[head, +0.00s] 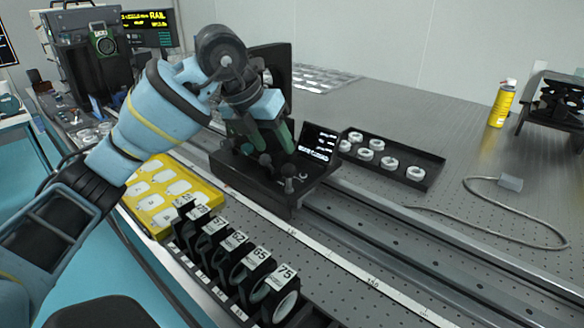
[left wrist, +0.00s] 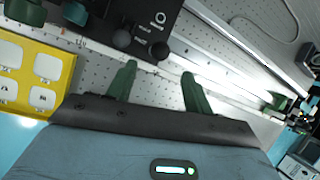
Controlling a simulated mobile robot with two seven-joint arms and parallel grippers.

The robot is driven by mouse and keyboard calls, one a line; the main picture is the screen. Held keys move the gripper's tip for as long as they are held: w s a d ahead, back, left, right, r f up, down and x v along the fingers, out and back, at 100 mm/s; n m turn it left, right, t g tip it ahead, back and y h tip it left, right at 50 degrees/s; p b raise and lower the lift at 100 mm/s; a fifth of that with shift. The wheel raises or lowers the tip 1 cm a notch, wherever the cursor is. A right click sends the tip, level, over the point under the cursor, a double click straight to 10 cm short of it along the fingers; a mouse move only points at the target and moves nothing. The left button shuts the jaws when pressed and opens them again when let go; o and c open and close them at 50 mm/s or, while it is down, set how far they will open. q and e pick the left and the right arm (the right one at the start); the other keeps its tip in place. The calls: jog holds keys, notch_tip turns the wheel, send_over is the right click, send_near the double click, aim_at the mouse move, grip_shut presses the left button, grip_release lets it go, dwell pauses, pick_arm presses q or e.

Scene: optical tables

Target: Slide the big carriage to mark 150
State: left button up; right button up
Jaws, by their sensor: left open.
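The big carriage (head: 255,192) is a black block on the long rail (head: 400,235), with dark ball knobs on its top and a dark upright part behind my gripper. My left gripper (head: 272,145) has green fingers and is over the carriage, pointing down. In the left wrist view the open fingers (left wrist: 160,84) have nothing between them; the black carriage plate (left wrist: 148,18) and two knobs (left wrist: 141,44) lie just beyond the tips. I cannot tell whether they touch. My right gripper is not seen.
Numbered black holders (head: 240,262) stand in a row at the near side, beside a yellow tray (head: 205,188). A black tray of white rings (head: 415,180) and a cable (head: 520,238) lie behind the rail. The rail right of the carriage looks clear.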

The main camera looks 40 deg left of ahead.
aim_at(286, 166)
pick_arm(q)
jog(key=shift+b+x, duration=0.35)
jog(key=shift+x, duration=3.55)
jog(key=shift+c, duration=0.3)
grip_shut()
